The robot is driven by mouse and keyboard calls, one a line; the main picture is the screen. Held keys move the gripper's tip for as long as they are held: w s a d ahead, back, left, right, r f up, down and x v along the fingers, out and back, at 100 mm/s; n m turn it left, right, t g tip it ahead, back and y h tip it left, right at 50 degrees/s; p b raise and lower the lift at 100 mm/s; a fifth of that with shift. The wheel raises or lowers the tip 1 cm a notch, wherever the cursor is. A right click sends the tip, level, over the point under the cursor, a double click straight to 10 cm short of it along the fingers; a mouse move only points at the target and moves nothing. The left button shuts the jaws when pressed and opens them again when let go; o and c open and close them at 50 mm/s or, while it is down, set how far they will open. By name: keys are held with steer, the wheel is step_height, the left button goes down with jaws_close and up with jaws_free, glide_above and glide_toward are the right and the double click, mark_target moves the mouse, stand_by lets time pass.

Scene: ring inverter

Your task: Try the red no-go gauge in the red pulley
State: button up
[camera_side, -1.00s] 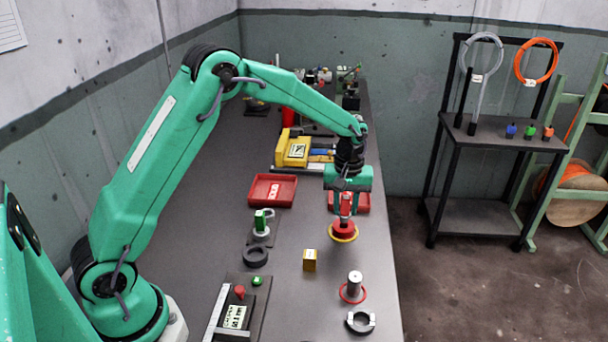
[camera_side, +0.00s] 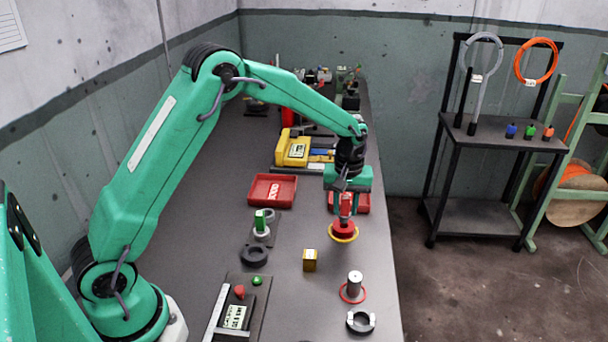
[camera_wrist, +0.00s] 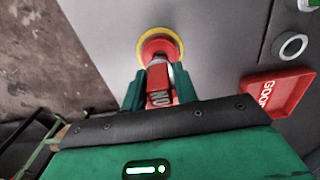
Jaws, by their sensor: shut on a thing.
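My gripper (camera_side: 346,208) is shut on the red no-go gauge (camera_wrist: 159,88), whose lettered red body shows between the jaws in the wrist view. Below it, the red pulley (camera_wrist: 160,48) appears as a round red part with a yellow rim. In the side view it sits at the right of the table, its yellow rim (camera_side: 343,236) under the red part. The gauge's lower end is over the pulley and seems to meet it. I cannot tell whether its tip is inside the bore.
A red tray (camera_side: 272,203) lies left of the gripper, another (camera_side: 364,203) close behind it. A small yellow block (camera_side: 309,261), a metal post (camera_side: 355,281) and a dark clamp ring (camera_side: 360,325) stand in front.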

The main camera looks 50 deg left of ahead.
steer(key=shift+f, duration=0.8)
stand_by(1.0)
steer(key=shift+r, duration=0.15)
stand_by(0.7)
steer(key=shift+r, duration=3.35)
steer(key=shift+r, duration=0.2)
steer(key=shift+f, duration=0.25)
steer(key=shift+f, duration=2.45)
jaws_close()
